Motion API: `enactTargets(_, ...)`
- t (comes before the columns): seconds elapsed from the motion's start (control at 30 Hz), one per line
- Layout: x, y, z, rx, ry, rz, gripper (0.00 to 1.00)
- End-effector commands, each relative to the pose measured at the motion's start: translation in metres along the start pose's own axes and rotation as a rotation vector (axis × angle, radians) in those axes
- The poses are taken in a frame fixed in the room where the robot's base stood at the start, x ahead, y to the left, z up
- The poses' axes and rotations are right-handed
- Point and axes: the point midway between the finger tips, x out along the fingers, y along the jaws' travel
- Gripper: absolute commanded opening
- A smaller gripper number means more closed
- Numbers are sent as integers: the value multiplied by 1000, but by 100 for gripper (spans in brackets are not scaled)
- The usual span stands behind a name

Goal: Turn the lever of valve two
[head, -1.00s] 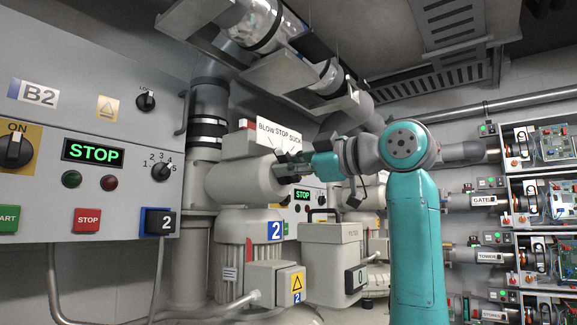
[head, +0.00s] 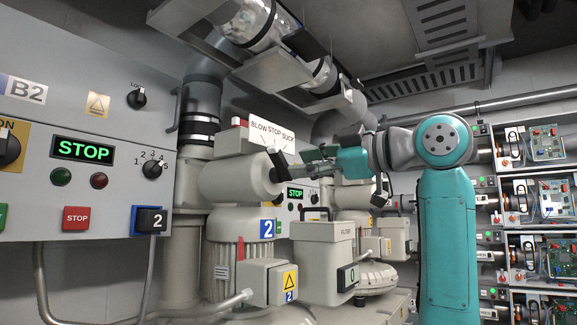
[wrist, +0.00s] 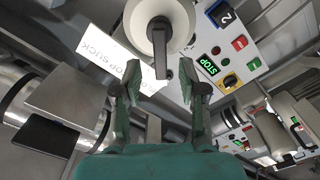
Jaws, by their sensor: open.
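Valve two is a pale cylindrical body (head: 235,182) above the motor with the blue 2 label (head: 267,229). Its dark lever (head: 276,164) sits on the right end, tilted, under the white BLOW STOP SUCK plate (head: 272,131). In the wrist view the lever (wrist: 161,68) stands out below the round white valve end (wrist: 150,18). My gripper (head: 292,168) is just right of the lever in the head view. In the wrist view my gripper (wrist: 158,92) is open, with one finger to each side of the lever's line. I cannot tell whether either finger touches it.
The grey B2 panel (head: 100,110) with a green STOP display (head: 83,149) is at the left. A filter box (head: 322,262) stands below my gripper. Metal ducting (head: 285,75) runs overhead. Racks with circuit boards (head: 535,200) stand at the right.

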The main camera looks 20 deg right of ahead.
Motion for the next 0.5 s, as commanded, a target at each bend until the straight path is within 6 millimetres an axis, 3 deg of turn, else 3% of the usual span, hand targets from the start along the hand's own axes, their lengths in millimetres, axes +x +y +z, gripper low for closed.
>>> enactTargets(0.2,-40,1,1,-2,-4,2,42)
enactTargets(0.5,-60,0,1,0,-2,-1,42)
